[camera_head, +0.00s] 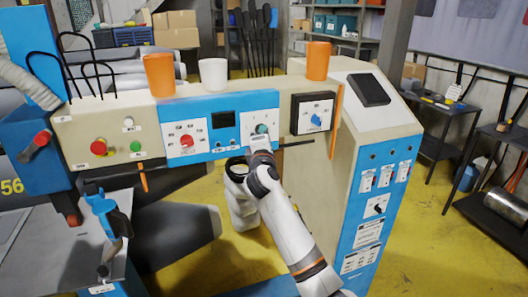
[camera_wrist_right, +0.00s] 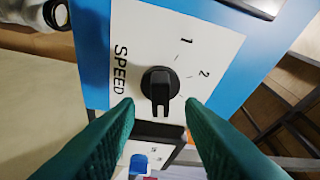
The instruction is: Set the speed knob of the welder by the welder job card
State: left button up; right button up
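The black speed knob (camera_wrist_right: 160,88) sits on a white plate (camera_wrist_right: 143,30) marked SPEED, with 1 and 2 visible. Its raised grip runs up and down in the right wrist view, its long end toward the bottom; part of the scale is hidden by a finger. My right gripper (camera_wrist_right: 160,108) is open, its teal fingers on either side of the knob's lower end, with gaps. In the head view, the right gripper (camera_head: 261,132) is at this plate (camera_head: 249,123) and covers the knob. My left gripper is not in view. I cannot tell which label is the job card.
A plate with a red knob (camera_head: 187,141) is to the left, and a black-framed plate with a blue knob (camera_head: 316,120) to the right. Orange cups (camera_head: 160,75) (camera_head: 318,61) and a white cup (camera_head: 213,74) stand on top. An orange bar (camera_head: 337,120) hangs at right.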

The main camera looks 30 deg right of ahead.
jog(key=b+v, duration=0.2)
jog(key=v, duration=0.8)
jog(key=shift+s+a, duration=0.15)
jog(key=shift+s, duration=0.1)
jog(key=shift+f, duration=0.15)
